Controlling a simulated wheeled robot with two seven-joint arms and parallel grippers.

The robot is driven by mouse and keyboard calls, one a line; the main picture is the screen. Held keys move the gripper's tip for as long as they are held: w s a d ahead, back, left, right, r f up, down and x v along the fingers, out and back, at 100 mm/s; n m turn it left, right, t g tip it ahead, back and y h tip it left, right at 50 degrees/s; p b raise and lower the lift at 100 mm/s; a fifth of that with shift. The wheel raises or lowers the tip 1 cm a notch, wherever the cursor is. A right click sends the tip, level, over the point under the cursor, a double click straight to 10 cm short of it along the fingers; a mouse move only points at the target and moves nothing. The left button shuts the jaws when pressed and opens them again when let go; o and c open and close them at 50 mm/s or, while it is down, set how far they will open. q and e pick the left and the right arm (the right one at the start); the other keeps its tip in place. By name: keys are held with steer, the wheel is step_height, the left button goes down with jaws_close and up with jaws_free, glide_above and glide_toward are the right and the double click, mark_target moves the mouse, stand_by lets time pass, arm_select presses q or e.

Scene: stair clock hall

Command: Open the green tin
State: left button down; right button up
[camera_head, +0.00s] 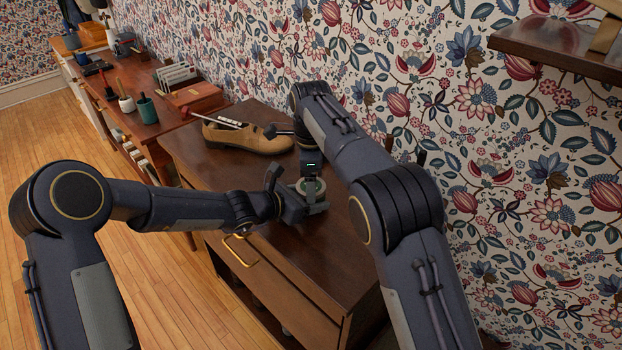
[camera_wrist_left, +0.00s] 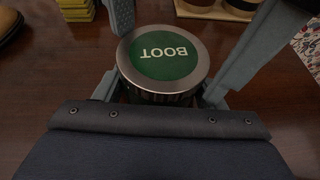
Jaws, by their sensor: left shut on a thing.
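The green tin (camera_head: 311,187) stands on the brown cabinet top, mostly covered by my grippers in the head view. My left gripper (camera_head: 304,199) comes in low from the left and is shut on the tin's body, with a finger on either side. My right gripper (camera_head: 312,178) points down from above at the lid. Grey fingers reach the rim from opposite sides in the left wrist view; whether they grip it is unclear.
A tan shoe (camera_head: 248,138) lies behind the tin on the cabinet (camera_head: 200,165). Yellow boxes (camera_wrist_left: 75,8) and a holder with round containers (camera_wrist_left: 222,8) are near the tin. The patterned wall is close behind; a shelf (camera_head: 560,48) juts out at upper right.

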steer(key=c, duration=0.8)
steer(key=n, duration=1)
steer(key=shift+n, duration=0.4)
steer(key=n, duration=0.9)
steer(key=shift+r, duration=0.1)
steer(key=o, duration=1.1)
steer(key=shift+a, duration=0.1)
arm_select(q)
steer(key=shift+d, duration=0.1)
arm_select(e)
steer(key=shift+a, duration=0.1)
